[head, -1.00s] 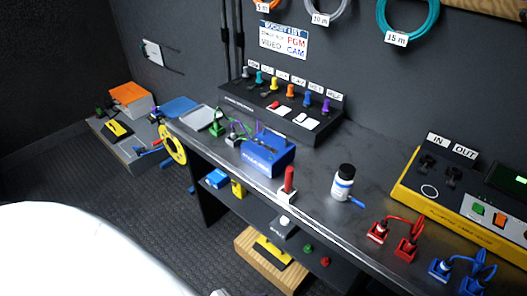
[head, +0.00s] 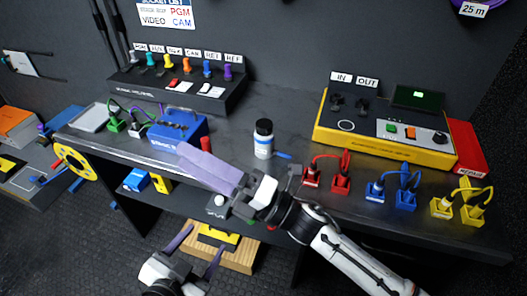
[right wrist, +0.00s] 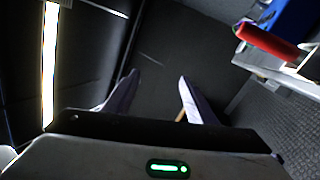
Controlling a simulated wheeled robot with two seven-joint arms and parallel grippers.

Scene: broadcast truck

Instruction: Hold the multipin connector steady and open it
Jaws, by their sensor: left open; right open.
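My right gripper (head: 212,168) reaches over the front edge of the bench from the right. It is open, and its two fingers overlap in the head view. In the right wrist view my right gripper (right wrist: 158,88) has nothing between its fingers. My left gripper (head: 198,243) is open and empty, low in front of the bench. Cabled connectors stand on the bench: red (head: 341,184), blue (head: 408,193), yellow (head: 473,213), green (head: 116,123). I cannot tell which is the multipin connector. A red-handled piece (head: 206,143) stands partly hidden behind my right gripper; its handle (right wrist: 268,42) also shows in the right wrist view.
A blue box (head: 180,129) sits left of a white bottle (head: 263,139). A yellow tester (head: 383,145) stands at the back right, a black switch panel (head: 178,86) at the back left. A lower shelf and a wooden block (head: 222,252) lie beneath the bench.

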